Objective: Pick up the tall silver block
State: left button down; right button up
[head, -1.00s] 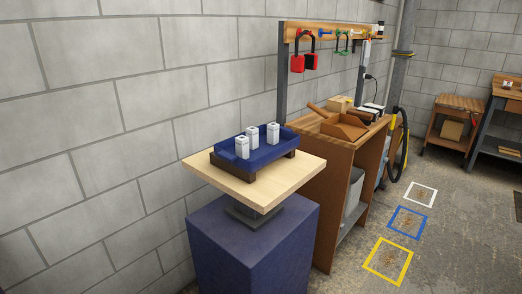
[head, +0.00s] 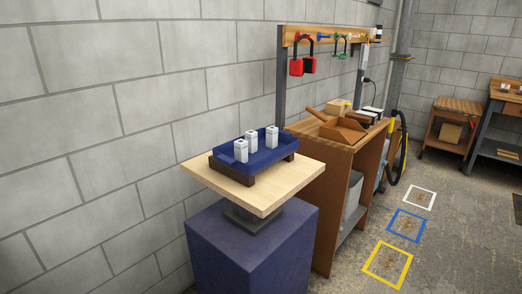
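Several silver-white blocks stand upright in a blue tray (head: 256,149): a left block (head: 240,151), a middle block (head: 252,140) and a right block (head: 271,138). They look alike in height, so I cannot tell which is the tall one. The tray sits on a dark brown base (head: 250,177) on a light wooden board (head: 270,195). The board rests on a dark support above a blue pedestal (head: 250,248). Neither of my grippers shows in the head view.
A wooden workbench (head: 335,185) with an open wooden box (head: 343,131) stands right behind the pedestal. Red padlocks (head: 302,62) hang on a rail above. Yellow (head: 387,265), blue (head: 407,225) and white (head: 420,197) squares mark clear floor. A block wall stands left.

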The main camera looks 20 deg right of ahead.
aim_at(272, 132)
jog(key=i+l+u, duration=0.1)
jog(key=l+u, duration=0.2)
jog(key=u, duration=0.15)
jog(key=l+u, duration=0.6)
jog(key=l, duration=0.4)
jog(key=k+l+u, duration=0.15)
jog(key=l, duration=0.4)
jog(key=l+u, duration=0.15)
jog(key=l, duration=0.45)
jog(key=k, duration=0.05)
